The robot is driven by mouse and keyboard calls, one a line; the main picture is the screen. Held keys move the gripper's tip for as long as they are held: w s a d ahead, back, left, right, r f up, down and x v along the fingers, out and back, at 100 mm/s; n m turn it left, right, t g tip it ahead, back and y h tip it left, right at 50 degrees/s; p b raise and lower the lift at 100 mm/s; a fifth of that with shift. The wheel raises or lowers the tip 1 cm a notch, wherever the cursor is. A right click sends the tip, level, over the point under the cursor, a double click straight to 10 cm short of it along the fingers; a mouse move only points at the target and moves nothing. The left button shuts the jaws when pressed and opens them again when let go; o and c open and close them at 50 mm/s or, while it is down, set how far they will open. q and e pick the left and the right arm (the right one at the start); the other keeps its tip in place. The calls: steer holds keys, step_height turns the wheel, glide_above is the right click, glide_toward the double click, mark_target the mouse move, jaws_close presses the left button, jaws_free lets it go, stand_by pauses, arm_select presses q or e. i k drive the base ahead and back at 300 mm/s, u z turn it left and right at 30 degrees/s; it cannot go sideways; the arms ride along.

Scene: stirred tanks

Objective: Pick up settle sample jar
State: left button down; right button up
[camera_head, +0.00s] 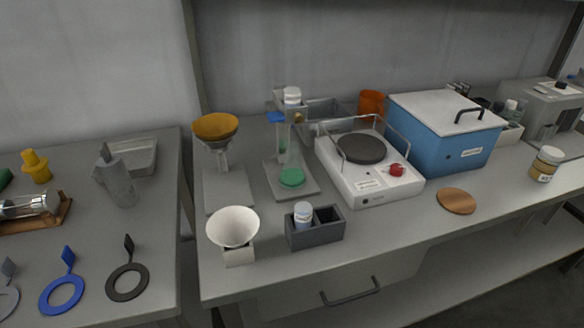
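Several jars could be the settle sample jar, and I cannot read their labels. A small jar with a white cap (303,213) stands upright in the left compartment of a dark grey two-slot holder (316,236) near the bench's front edge. A jar with amber contents, a pale lid and a label (546,164) stands at the right of the bench. Neither of my grippers is in view.
A white cone-shaped funnel (233,227) stands left of the holder. A white hotplate with a wire guard (376,186) and a blue box (437,146) stand behind and right. A copper-coloured disc (457,201) lies in front. The front strip between holder and disc is clear.

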mark_target(542, 170)
steer(key=z, duration=1.45)
steer(key=k, duration=0.5)
steer(key=z, duration=1.1)
steer(key=i, duration=1.05)
steer(key=u, duration=0.6)
